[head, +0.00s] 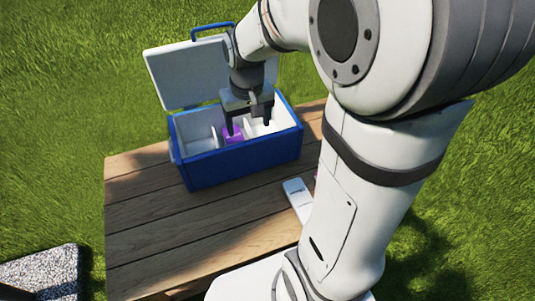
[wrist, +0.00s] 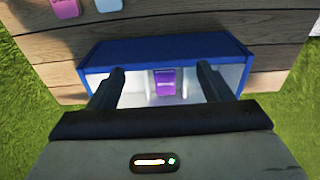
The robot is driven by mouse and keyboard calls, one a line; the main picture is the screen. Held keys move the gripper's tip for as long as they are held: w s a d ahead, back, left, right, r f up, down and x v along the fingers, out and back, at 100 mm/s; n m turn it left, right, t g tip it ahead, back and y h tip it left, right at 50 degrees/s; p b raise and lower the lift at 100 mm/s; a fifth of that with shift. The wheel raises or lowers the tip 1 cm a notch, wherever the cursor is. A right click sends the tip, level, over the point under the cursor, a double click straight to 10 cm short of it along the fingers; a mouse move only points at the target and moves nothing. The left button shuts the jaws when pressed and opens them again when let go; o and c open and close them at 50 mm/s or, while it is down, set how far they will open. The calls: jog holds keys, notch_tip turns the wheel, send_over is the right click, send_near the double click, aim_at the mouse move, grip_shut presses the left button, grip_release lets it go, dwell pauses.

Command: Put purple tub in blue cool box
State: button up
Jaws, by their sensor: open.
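The blue cool box (head: 245,160) stands open on the wooden table, its white lid (head: 188,72) tilted up at the back. White dividers split its inside into compartments. The purple tub (head: 233,136) sits inside the box, in the middle compartment. It also shows in the wrist view (wrist: 164,84), between my fingers. My gripper (head: 249,128) is open over the box, with its fingers apart and the tub not gripped. The gripper's fingers (wrist: 161,72) reach toward the box opening. The tub's underside is hidden.
A white pack (head: 298,195) lies on the table in front of the box, and it also shows in the wrist view (wrist: 108,5). A pink item (wrist: 65,8) lies beside it. The table's left part (head: 140,210) is clear. Grass surrounds the table.

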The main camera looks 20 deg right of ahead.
jog(key=s+r, duration=0.1)
jog(key=s, duration=1.2)
jog(key=shift+r, duration=0.3)
jog(key=shift+t, duration=0.3)
